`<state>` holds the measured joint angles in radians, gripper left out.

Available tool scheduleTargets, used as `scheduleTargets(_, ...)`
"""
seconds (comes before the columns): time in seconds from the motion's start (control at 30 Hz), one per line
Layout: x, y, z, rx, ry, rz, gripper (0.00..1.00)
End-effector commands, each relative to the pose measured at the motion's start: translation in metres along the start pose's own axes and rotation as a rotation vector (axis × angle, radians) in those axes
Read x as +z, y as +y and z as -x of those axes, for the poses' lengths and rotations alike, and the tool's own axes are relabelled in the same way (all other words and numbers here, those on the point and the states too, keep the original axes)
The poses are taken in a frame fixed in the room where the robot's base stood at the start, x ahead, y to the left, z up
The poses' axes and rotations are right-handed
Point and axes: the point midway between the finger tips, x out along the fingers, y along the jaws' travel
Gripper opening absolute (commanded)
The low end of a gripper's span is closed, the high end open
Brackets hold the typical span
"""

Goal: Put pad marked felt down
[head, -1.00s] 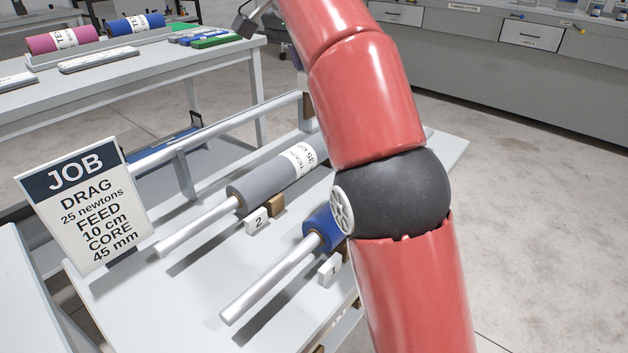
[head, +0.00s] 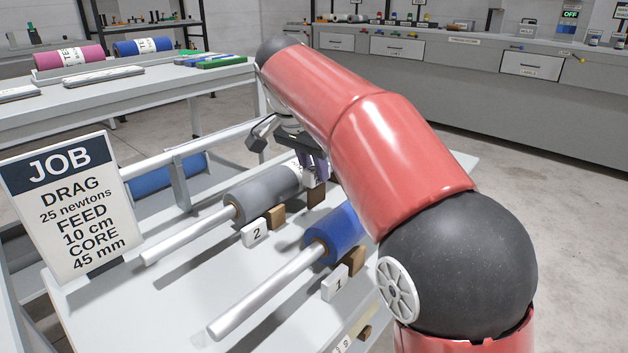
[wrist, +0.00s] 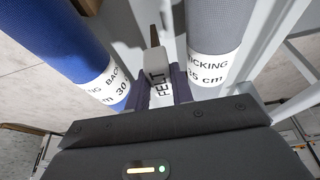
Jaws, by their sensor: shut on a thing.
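The pad marked FELT (wrist: 157,72) is a light grey block with dark lettering. In the wrist view it sits between the two dark fingers of my gripper (wrist: 160,92), which is shut on it. In the head view my gripper (head: 314,168) points down near the far end of the grey roll, partly hidden by my arm. The pad is hard to make out there. I cannot tell whether it touches the bench below.
The grey ticking roll (head: 262,192) and blue roll (head: 333,233) flank my gripper, their bars sticking out forward. Number cards 2 (head: 256,233) and 1 (head: 336,283) stand before them. A job sign (head: 70,205) stands left. A rail runs behind the grey roll.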

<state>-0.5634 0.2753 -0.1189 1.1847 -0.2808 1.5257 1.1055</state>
Motion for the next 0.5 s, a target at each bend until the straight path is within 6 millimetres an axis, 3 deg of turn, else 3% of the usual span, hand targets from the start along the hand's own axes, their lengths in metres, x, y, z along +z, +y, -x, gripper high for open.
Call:
scheduleTargets(0.1,0.006,0.001,-0.015,0.001,0.0,0.001,0.0)
scheduleTargets(0.5,0.007,0.0,-0.02,0.0,0.0,0.001,0.0)
